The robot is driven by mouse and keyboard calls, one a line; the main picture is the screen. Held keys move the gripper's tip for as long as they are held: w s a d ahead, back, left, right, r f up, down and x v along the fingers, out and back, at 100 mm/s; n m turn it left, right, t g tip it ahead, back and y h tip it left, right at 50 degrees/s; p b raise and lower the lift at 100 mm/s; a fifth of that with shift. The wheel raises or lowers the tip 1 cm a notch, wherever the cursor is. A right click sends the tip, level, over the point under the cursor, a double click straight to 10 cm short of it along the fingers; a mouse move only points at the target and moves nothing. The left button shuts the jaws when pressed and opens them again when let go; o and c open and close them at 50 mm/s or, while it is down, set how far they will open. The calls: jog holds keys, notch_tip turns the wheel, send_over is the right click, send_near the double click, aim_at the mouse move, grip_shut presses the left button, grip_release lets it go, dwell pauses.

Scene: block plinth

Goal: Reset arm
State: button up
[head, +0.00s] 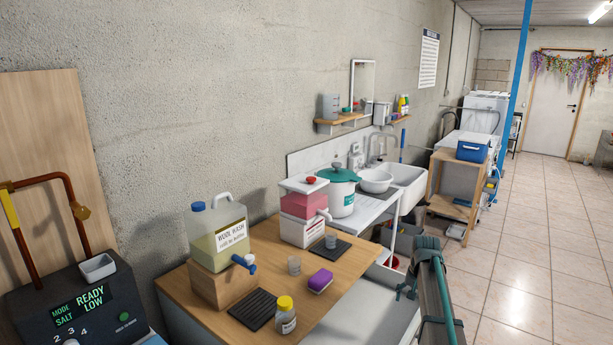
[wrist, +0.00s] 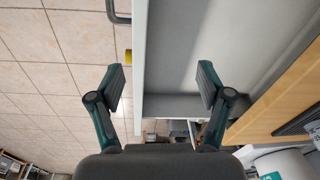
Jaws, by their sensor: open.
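My gripper (wrist: 160,82) is open in the wrist view, its two dark green fingers wide apart with nothing between them. The fingers show in front of an open grey drawer (wrist: 190,45), one at each side of its front edge. The drawer also shows in the head view (head: 365,312), pulled out beneath the wooden counter. The part of the drawer in view is bare. In the head view, part of my arm stands upright at the lower right, near the drawer; the fingertips cannot be made out clearly there.
The wooden counter (head: 262,262) holds a yellow-liquid jug (head: 218,235), a red-liquid dispenser (head: 305,210), a purple sponge (head: 320,281), a yellow-capped jar (head: 285,315) and a dark mat (head: 253,309). A sink (head: 402,180) lies beyond. The tiled floor (head: 530,260) on the right is clear.

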jog(key=s+d+f+n, duration=0.2)
jog(key=s+d+f, duration=1)
jog(key=d+f, duration=0.15)
jog(key=s+a+f+n+g, duration=0.2)
jog(key=s+a+f+g, duration=0.1)
jog(key=s+a+f, duration=1.6)
jog(key=s+a+f+g, duration=0.1)
jog(key=s+a, duration=0.3)
jog(key=s, duration=0.5)
jog(key=s+a+f+n+g, duration=0.1)
jog(key=s+a, duration=0.3)
jog(key=s, duration=0.5)
jog(key=s+a+f+g, duration=0.3)
jog(key=s+a, duration=0.1)
jog(key=s, duration=0.5)
jog(key=shift+f+n, duration=0.2)
jog(key=shift+n, duration=0.2)
